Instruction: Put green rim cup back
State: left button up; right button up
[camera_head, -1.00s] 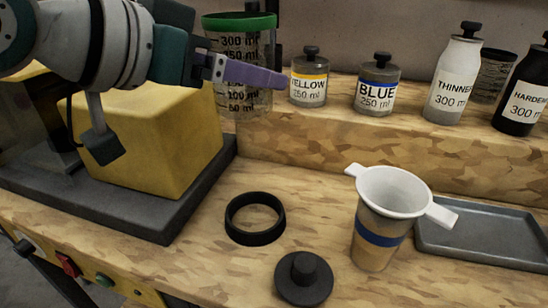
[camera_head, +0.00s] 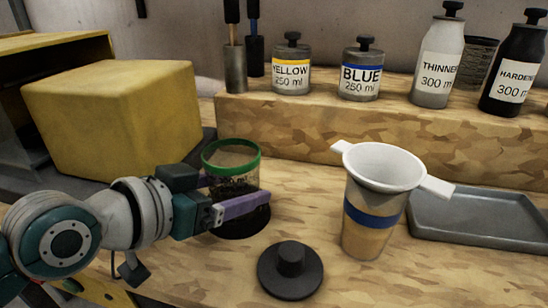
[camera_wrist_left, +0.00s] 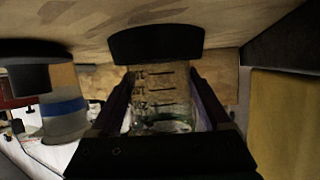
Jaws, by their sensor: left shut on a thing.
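The green rim cup (camera_head: 232,158) is clear with measuring marks and stands upright left of centre in the head view. My left gripper (camera_head: 245,195) comes in from the left and is shut on its lower wall. The cup is over the black ring (camera_head: 243,222) on the bench; the finger hides the cup's base, so I cannot tell if it rests inside the ring. In the left wrist view, the cup (camera_wrist_left: 160,92) is between both fingers, with the black ring (camera_wrist_left: 155,42) right at its base. My right gripper is not in view.
A black knobbed disc (camera_head: 290,270) lies just in front. A blue-banded cup with a white funnel (camera_head: 375,195) stands to the right, beside a grey tray (camera_head: 480,218). A yellow block (camera_head: 115,120) is behind left. Bottles, including the thinner (camera_head: 438,65), line the raised shelf (camera_head: 330,125).

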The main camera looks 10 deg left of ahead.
pick_arm(q)
jog(key=shift+f, duration=0.15)
jog(key=o, duration=1.3)
jog(key=shift+o, duration=0.2)
